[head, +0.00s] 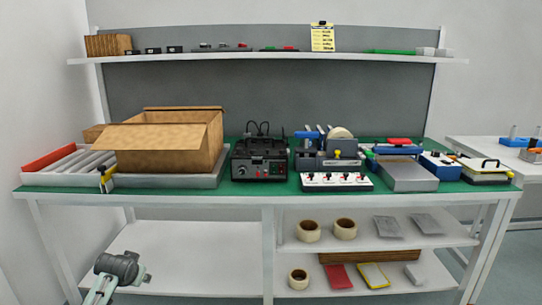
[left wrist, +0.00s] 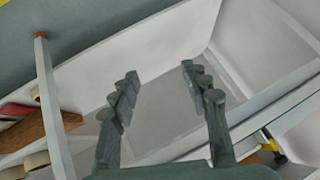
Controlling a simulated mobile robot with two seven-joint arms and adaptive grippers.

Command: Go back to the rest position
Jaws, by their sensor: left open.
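My left gripper (left wrist: 157,74) shows in the left wrist view with its two dark grey fingers apart and nothing between them. Behind the fingers are white panels and a grey surface, apparently the lower part of the workbench. In the head view a dark grey part of my left arm (head: 118,267) shows at the bottom left, in front of the bench's lower shelf; the fingers are not clear there. My right gripper is in neither view.
The green-topped workbench (head: 245,198) spans the head view. It carries an open cardboard box (head: 160,148), a black device (head: 259,160) and several tools. Tape rolls (head: 309,231) and packets are on the lower right shelves. The lower left shelf (head: 190,250) is bare.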

